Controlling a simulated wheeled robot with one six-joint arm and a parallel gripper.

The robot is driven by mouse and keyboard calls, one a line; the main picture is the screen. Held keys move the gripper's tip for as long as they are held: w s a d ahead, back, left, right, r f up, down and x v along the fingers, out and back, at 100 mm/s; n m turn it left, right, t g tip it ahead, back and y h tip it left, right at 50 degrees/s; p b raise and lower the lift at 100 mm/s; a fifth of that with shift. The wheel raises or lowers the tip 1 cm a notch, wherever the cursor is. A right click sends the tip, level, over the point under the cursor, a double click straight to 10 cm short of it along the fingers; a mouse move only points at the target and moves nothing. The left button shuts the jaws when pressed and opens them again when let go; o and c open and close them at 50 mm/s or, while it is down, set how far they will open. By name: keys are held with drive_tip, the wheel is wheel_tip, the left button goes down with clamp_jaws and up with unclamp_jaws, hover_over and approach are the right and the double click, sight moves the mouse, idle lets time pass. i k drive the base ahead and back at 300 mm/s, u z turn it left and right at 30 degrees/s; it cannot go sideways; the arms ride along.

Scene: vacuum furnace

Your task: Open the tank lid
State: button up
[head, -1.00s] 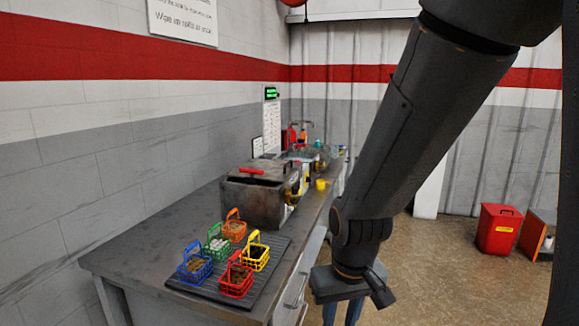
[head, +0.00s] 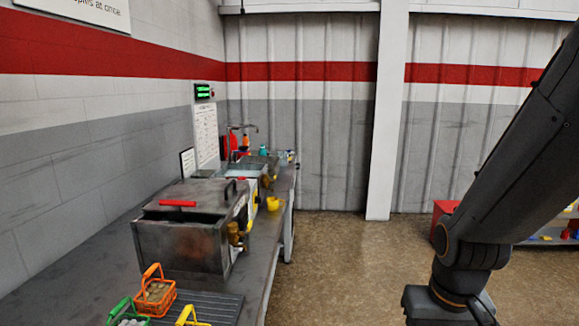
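A grey, stained metal tank (head: 180,248) stands on the bench at the left in the head view. Its flat metal lid (head: 205,192) lies on top, with a red bar (head: 178,203) at the near side and a dark handle farther right. A dark strip shows along the front under the lid; I cannot tell if it is a gap.
A red box (head: 443,212) is at the right. The floor beside the bench is clear.

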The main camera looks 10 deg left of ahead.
sight(215, 197)
drive_tip(key=z, duration=0.25)
drive_tip(key=i, duration=0.85)
drive_tip(key=u, duration=0.55)
drive_tip(key=i, duration=0.8)
drive_tip(key=u, duration=0.5)
